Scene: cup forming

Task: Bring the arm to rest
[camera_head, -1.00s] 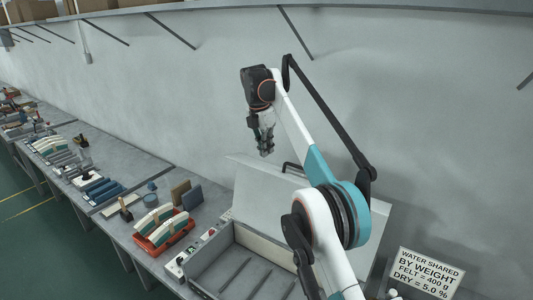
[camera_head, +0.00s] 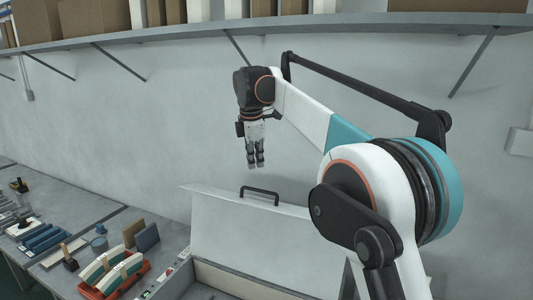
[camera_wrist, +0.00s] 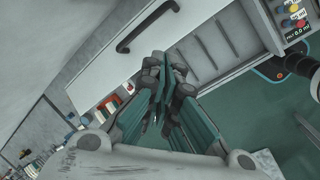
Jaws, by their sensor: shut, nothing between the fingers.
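My gripper (camera_head: 256,164) hangs pointing down in the head view, in front of the grey wall. Its two fingers are close together with nothing between them. It is above and behind the raised white lid (camera_head: 235,222) of a box, as the picture shows it, and apart from it. In the wrist view my gripper (camera_wrist: 160,115) also shows shut and empty. The lid (camera_wrist: 125,55), with its black handle (camera_wrist: 148,27), is beyond it there. My arm is bent at the elbow on the right of the head view.
A shelf (camera_head: 300,28) with boxes runs along the wall above my arm. The open box (camera_head: 215,280) stands below. An orange tray (camera_head: 112,278) with pale pieces is on the bench to the left. In the wrist view a panel with coloured buttons (camera_wrist: 295,18) is at the upper right.

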